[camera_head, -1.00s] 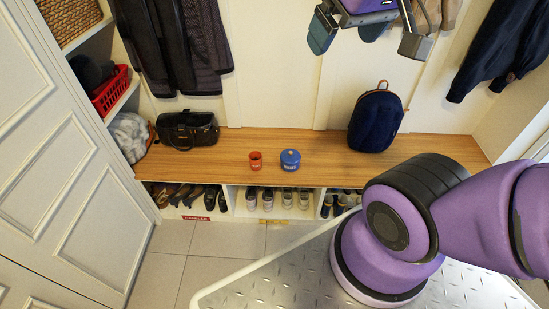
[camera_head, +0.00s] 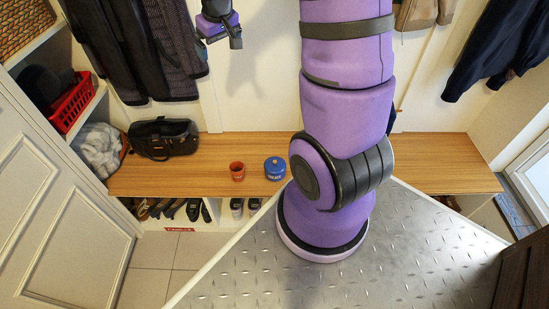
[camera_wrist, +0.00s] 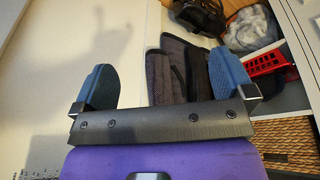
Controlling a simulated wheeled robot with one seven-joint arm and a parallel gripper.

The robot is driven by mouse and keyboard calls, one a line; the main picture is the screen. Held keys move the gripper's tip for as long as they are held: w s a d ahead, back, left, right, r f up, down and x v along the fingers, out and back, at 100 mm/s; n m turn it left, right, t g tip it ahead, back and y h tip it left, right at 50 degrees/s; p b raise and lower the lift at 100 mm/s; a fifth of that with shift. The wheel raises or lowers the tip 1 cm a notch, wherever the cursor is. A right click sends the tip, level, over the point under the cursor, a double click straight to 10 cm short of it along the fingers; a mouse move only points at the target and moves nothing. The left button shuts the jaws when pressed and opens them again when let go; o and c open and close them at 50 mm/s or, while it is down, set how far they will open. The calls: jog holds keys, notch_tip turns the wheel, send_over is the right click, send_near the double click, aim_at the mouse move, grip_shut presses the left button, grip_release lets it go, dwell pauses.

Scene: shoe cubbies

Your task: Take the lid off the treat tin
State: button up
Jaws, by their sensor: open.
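The blue treat tin (camera_head: 275,169) stands upright on the wooden bench, with its blue lid on top and pale lettering on its front. My gripper (camera_head: 219,38) is at the top of the head view, high above the bench and well up and left of the tin, near the hanging coats. In the wrist view my gripper (camera_wrist: 168,88) has its two blue fingers wide apart with nothing held between them. The tin does not show in the wrist view.
A small red cup (camera_head: 237,171) stands just left of the tin on the bench (camera_head: 430,178). A black handbag (camera_head: 163,138) sits at the bench's left end. Dark coats (camera_head: 135,50) hang behind. A red basket (camera_head: 72,102) sits on the left shelf. Shoes fill the cubbies below.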

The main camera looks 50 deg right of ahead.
jog(key=w+d+f, duration=0.1)
jog(key=d+f, duration=0.3)
jog(key=f, duration=0.3)
jog(key=w+d+f, duration=0.2)
jog(key=d+f, duration=0.1)
jog(key=f, duration=0.4)
jog(key=m+g, duration=0.2)
send_near(275, 161)
notch_tip(275, 161, down, 4)
jog(key=shift+d+r+y, duration=0.1)
jog(key=shift+d+y, duration=0.05)
jog(key=shift+y, duration=0.25)
jog(key=shift+w+d+f, duration=0.1)
jog(key=shift+w+f, duration=0.05)
jog(key=shift+f, duration=0.9)
jog(key=shift+w+d+f, duration=0.15)
jog(key=shift+w+f, duration=0.05)
jog(key=shift+f, duration=0.85)
jog(key=shift+w+d+f, duration=0.1)
jog(key=shift+w+f, duration=0.05)
jog(key=shift+f, duration=0.9)
jog(key=c, duration=0.8)
